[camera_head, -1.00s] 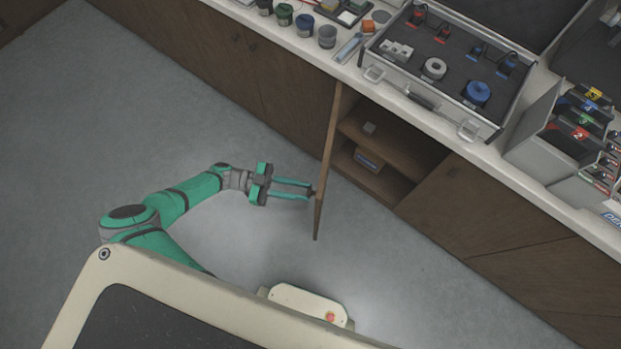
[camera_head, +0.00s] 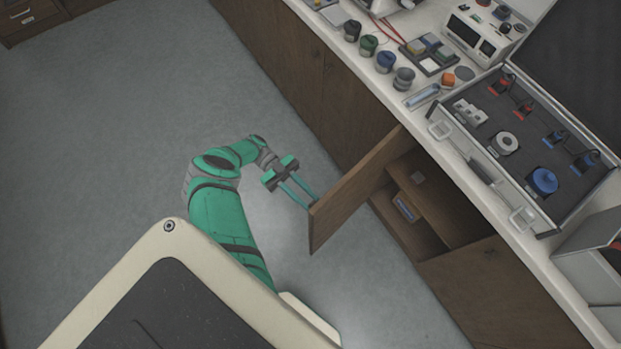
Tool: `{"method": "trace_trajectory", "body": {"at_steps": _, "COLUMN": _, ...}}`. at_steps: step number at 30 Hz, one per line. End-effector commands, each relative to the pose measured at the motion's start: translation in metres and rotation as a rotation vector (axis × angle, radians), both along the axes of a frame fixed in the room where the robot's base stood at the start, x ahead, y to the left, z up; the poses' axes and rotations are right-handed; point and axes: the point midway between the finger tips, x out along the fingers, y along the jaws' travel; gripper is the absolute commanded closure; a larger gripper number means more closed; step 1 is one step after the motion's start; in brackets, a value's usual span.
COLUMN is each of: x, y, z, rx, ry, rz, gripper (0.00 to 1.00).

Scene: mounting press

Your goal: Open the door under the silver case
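The silver case (camera_head: 490,165) lies open on the counter at right, with its lid up. The brown door (camera_head: 352,190) under it stands well open, swung out from the cabinet with its inner face in view. The cabinet inside (camera_head: 425,208) is exposed. My gripper (camera_head: 312,203) is at the door's free edge, on its outer side. Its two teal fingers run parallel with a gap between them. The fingertips meet the door's edge and are partly hidden, so I cannot see whether they hold a handle.
Several jars (camera_head: 386,62) and a blue-white tool (camera_head: 422,97) stand on the counter (camera_head: 455,180). The grey floor (camera_head: 120,150) at left is clear.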

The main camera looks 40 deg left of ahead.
Motion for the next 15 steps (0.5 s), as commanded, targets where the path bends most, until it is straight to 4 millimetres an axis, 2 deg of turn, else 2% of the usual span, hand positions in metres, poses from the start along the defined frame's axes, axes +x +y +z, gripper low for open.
{"method": "trace_trajectory", "body": {"at_steps": 10, "x": -0.0003, "y": 0.0009, "z": -0.0018, "rx": 0.005, "ry": 0.0, "rz": 0.003, "gripper": 1.0}}
{"method": "trace_trajectory", "body": {"at_steps": 11, "x": -0.0004, "y": 0.001, "z": -0.0018, "rx": 0.005, "ry": 0.0, "rz": 0.003, "gripper": 0.75}}
{"method": "trace_trajectory", "body": {"at_steps": 12, "x": -0.0004, "y": 0.0009, "z": -0.0018, "rx": 0.005, "ry": 0.0, "rz": 0.003, "gripper": 0.65}}
{"method": "trace_trajectory", "body": {"at_steps": 13, "x": -0.0004, "y": 0.0009, "z": -0.0017, "rx": 0.005, "ry": 0.0, "rz": 0.003, "gripper": 0.59}}
{"method": "trace_trajectory", "body": {"at_steps": 15, "x": -0.0004, "y": 0.0009, "z": -0.0014, "rx": 0.004, "ry": 0.0, "rz": 0.002, "gripper": 0.59}}
